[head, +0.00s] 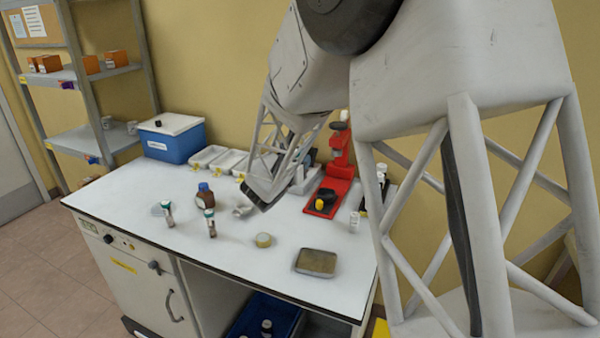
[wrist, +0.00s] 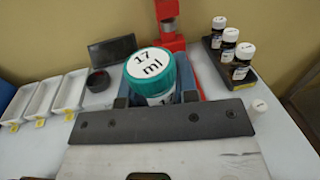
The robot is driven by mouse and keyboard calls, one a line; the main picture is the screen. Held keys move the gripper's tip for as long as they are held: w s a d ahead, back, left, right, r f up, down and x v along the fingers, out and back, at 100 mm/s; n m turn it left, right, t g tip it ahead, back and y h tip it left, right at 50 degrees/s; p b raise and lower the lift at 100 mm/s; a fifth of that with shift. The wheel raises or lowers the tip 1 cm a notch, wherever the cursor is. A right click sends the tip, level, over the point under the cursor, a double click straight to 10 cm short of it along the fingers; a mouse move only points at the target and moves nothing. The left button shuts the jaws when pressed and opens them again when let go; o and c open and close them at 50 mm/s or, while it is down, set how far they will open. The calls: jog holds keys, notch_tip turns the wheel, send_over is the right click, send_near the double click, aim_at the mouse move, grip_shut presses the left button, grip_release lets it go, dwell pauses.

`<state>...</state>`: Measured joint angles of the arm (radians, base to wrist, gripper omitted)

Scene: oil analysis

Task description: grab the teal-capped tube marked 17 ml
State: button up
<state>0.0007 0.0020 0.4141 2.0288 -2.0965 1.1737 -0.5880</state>
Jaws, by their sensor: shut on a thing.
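The teal-capped tube marked 17 ml (wrist: 149,65) shows large in the wrist view, its white lid label facing the camera. My gripper (wrist: 153,97) is shut on it, with a blue-grey finger on each side of the tube below the cap. In the head view my gripper (head: 262,192) is above the back middle of the table; the held tube cannot be made out there. Two other teal-capped tubes stand upright on the table, one at the left (head: 168,214) and one nearer the middle (head: 210,223); their labels are too small to read.
A brown bottle (head: 204,195) stands behind the two tubes. A red stand (head: 339,165), white trays (head: 208,156) and a blue box (head: 172,140) line the back. A yellowish roll (head: 263,240) and a square pan (head: 316,262) lie in front. The front left tabletop is clear.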

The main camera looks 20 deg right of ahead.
jog(key=shift+r, duration=0.4)
dwell(0.4)
